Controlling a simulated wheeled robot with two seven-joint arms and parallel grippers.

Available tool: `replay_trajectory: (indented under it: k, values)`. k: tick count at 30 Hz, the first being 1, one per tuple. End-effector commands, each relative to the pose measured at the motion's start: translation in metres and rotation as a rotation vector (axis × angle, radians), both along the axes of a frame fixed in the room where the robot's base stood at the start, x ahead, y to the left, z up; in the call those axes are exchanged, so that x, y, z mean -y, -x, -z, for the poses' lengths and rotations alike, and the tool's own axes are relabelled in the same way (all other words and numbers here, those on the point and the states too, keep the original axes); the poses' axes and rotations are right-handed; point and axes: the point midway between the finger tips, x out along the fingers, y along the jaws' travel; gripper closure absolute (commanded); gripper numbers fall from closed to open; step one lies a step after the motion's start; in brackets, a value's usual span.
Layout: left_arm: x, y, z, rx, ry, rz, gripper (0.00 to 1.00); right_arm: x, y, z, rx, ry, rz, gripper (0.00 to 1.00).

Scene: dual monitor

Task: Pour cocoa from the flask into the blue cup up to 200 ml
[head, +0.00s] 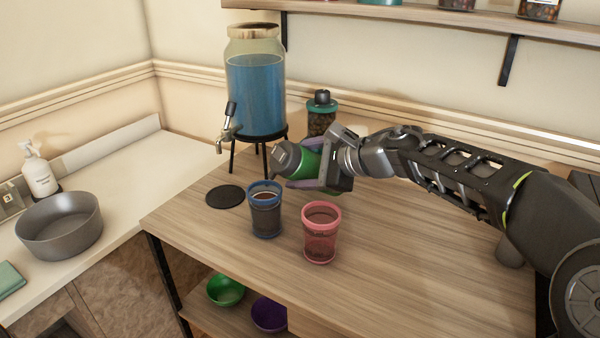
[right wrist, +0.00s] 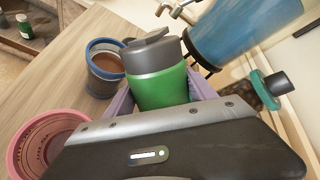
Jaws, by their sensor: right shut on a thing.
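My right gripper (head: 318,172) is shut on a green flask with a grey top (head: 306,160), tilted toward the left above the table. In the right wrist view the flask (right wrist: 160,88) sits between the purple finger pads. The blue cup (head: 265,212) stands upright on the table, below and left of the flask's top. Brown cocoa shows inside the blue cup (right wrist: 106,64) in the right wrist view. I cannot read its level in ml, and no stream is clearly visible. My left gripper is not in view.
A pink cup (head: 321,236) stands to the right of the blue cup. A black round coaster (head: 225,196) lies to the left. A blue water dispenser (head: 256,85) and a teal-lidded jar (head: 322,114) stand behind. The table's front right is clear.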

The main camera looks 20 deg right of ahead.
Motion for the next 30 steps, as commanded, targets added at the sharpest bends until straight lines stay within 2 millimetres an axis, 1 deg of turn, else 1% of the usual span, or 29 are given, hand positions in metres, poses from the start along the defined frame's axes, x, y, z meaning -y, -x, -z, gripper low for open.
replay_trajectory:
  k: [1,3,6,9,22,30]
  values:
    - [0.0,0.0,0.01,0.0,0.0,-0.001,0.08,0.001,0.0,0.005,0.0,-0.021,0.0,1.0]
    - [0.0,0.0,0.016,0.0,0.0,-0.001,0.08,0.001,-0.001,0.008,-0.004,-0.057,0.001,1.0]
    - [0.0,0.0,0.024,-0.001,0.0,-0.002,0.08,0.002,-0.001,0.01,-0.011,-0.102,0.001,1.0]
    - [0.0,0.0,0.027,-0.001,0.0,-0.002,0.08,0.003,-0.001,0.01,-0.015,-0.132,0.0,1.0]
    - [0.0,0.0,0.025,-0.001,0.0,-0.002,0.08,0.003,-0.001,0.006,-0.016,-0.142,0.0,1.0]
    - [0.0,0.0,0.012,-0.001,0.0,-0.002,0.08,0.016,-0.003,-0.009,-0.016,-0.141,0.0,1.0]
